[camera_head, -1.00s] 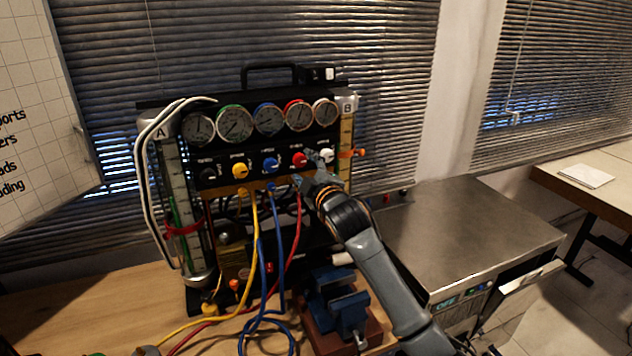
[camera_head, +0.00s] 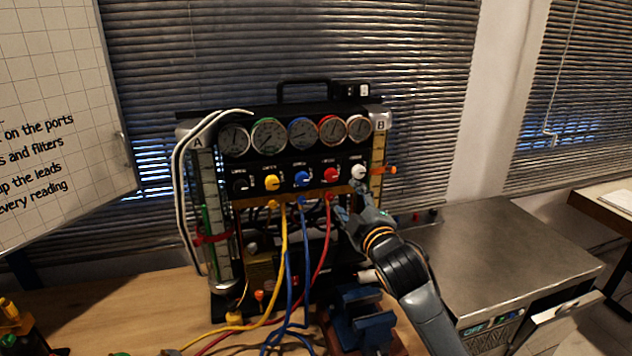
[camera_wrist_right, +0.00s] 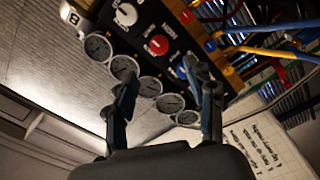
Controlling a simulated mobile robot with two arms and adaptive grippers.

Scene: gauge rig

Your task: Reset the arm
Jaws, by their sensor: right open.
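My right gripper (camera_head: 351,202) is in front of the gauge rig (camera_head: 290,207), below the white knob (camera_head: 359,172) and red knob (camera_head: 330,175). In the right wrist view my right gripper (camera_wrist_right: 165,98) has its two fingers spread with nothing between them. The rig's gauges (camera_wrist_right: 150,87), red knob (camera_wrist_right: 156,45) and white knob (camera_wrist_right: 125,14) show behind the fingers. The fingers look apart from the knobs, though the exact gap is hard to tell. My left gripper is in neither view.
A blue vise (camera_head: 362,325) stands on the wooden bench (camera_head: 90,300) below my right forearm. Yellow, blue and red hoses hang from the rig's front. A steel-topped cabinet (camera_head: 500,250) is at the right. A whiteboard (camera_head: 50,120) stands at the left.

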